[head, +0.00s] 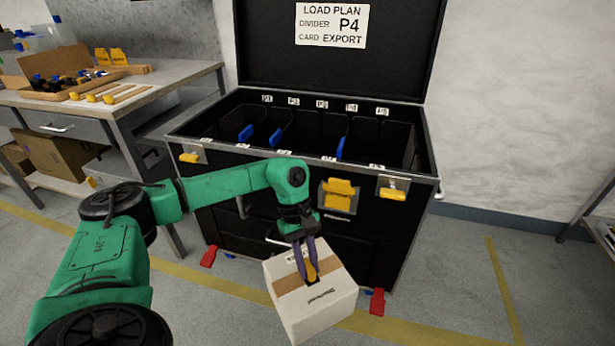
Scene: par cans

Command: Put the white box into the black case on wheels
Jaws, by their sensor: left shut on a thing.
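The white box (313,308) has a tan tape band and a dark-and-yellow grip piece on its top. My left gripper (306,272) is shut on it from above, and the box hangs slightly tilted in front of the black case. The black case on wheels (322,232) stands open, its lid (262,52) raised at the back. Inside, dividers with blue parts split it into several compartments with small labels such as P1 and P2. A card on the lid (332,24) reads "LOAD PLAN DIVIDER P4 CARD EXPORT". My right gripper is out of view.
A grey workbench (180,82) on the left holds a wooden tray (55,75) and yellow-handled tools. Yellow latches (340,193) stick out on the case front. Red wheel parts (377,301) show at its base.

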